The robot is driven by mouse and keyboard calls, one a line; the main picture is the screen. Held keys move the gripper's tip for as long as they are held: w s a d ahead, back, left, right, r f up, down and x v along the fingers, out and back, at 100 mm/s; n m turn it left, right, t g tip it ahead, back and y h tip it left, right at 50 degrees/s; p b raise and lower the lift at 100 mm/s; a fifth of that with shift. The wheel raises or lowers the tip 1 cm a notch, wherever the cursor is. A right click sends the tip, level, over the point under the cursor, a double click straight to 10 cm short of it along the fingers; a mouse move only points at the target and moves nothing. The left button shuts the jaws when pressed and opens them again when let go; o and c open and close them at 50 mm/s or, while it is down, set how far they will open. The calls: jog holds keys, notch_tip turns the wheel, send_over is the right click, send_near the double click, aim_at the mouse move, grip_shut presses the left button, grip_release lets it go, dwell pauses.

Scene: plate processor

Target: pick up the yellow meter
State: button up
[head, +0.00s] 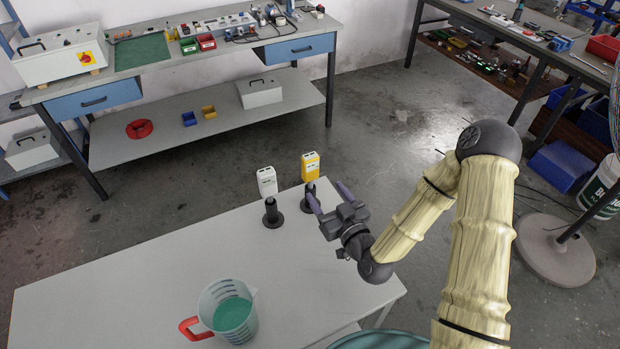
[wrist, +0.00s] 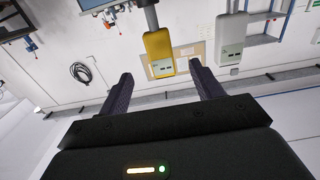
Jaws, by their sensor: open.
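The yellow meter (head: 310,166) stands upright on a black stand (head: 309,197) at the back right of the light table. It also shows in the wrist view (wrist: 159,54), ahead of and between my fingers, apart from both. My gripper (head: 328,200) is open and empty, close to the stand on its right side. In the wrist view my gripper (wrist: 160,88) has its two dark fingers spread. In the head view a finger overlaps part of the stand. I cannot tell from the pictures exactly how far the fingertips are from the meter.
A white meter (head: 267,181) stands on a second black stand (head: 272,213) just left of the yellow one. A jug of green liquid (head: 228,311) with a red handle stands at the table's front. The left of the table (head: 110,295) is bare. A workbench (head: 190,62) is behind.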

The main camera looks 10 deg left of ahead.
aim_at(313, 173)
jog(key=p+x, duration=0.1)
jog(key=x, duration=0.5)
jog(key=shift+w+a+p, duration=0.2)
jog(key=shift+p, duration=0.1)
jog(key=shift+p+x, duration=1)
jog(key=shift+x, duration=1.65)
jog(key=shift+f, duration=0.1)
jog(key=shift+d, duration=0.1)
jog(key=c, duration=1.1)
